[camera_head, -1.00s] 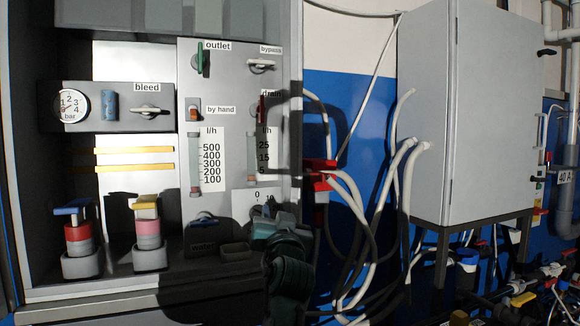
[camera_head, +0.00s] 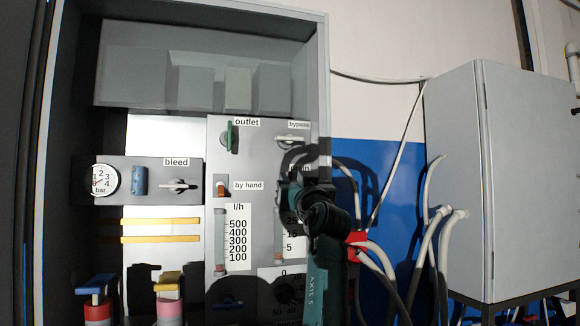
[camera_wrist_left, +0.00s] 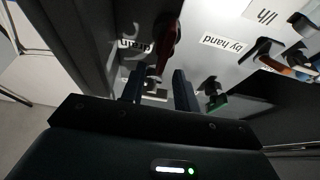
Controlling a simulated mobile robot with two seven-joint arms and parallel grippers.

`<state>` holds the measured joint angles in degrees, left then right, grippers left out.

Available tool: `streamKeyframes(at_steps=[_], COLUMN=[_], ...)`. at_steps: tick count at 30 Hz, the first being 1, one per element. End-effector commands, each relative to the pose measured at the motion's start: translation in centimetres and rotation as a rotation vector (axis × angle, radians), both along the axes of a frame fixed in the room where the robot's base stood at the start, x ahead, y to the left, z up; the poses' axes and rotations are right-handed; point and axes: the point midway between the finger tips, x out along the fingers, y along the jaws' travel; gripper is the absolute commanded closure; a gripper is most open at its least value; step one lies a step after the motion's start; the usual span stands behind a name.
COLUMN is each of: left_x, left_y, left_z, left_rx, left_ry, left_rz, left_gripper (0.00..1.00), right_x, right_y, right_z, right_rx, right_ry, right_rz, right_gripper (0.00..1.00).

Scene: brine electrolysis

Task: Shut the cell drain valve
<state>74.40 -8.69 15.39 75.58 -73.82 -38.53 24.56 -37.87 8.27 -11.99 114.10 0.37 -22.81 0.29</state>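The drain valve's dark red handle (camera_wrist_left: 164,42) shows in the left wrist view beside the "drain" label (camera_wrist_left: 134,46). My left gripper (camera_wrist_left: 158,80) is open there, with a dark finger on each side of the handle's lower end. Gaps show between the fingers and the handle; I cannot tell whether either touches. In the head view my left gripper (camera_head: 297,188) is in front of the drain valve and hides its handle. Only the end of the drain label (camera_head: 304,169) shows there. My right gripper is not in view.
The bypass valve (camera_head: 291,139) is just above my gripper, and the green outlet handle (camera_head: 229,136) is to its upper left. The orange by-hand valve (camera_head: 221,188) and a flow tube (camera_head: 219,240) are left. Hoses with a red clamp (camera_head: 356,238) hang right of the cabinet.

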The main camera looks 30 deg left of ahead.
Motion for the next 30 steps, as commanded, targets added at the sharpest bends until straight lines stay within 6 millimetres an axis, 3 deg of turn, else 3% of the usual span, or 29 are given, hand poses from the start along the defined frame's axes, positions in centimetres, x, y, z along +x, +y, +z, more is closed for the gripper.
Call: streamKeyframes(at_steps=[7, 19, 30], left_x=[2.0, 2.4, 2.4], left_y=[2.4, 2.8, 2.8], left_z=[1.4, 1.4, 1.4], left_rx=[0.0, 0.0, -0.001], left_ry=[0.001, 0.0, 0.001], left_rz=[0.0, -0.001, -0.001], left_gripper=[0.69, 0.7, 1.0], right_x=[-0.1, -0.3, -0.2], right_y=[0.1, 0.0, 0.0], right_z=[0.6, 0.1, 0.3], right_rx=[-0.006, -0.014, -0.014], right_ry=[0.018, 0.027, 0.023], right_rz=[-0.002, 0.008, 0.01], right_gripper=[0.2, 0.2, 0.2])
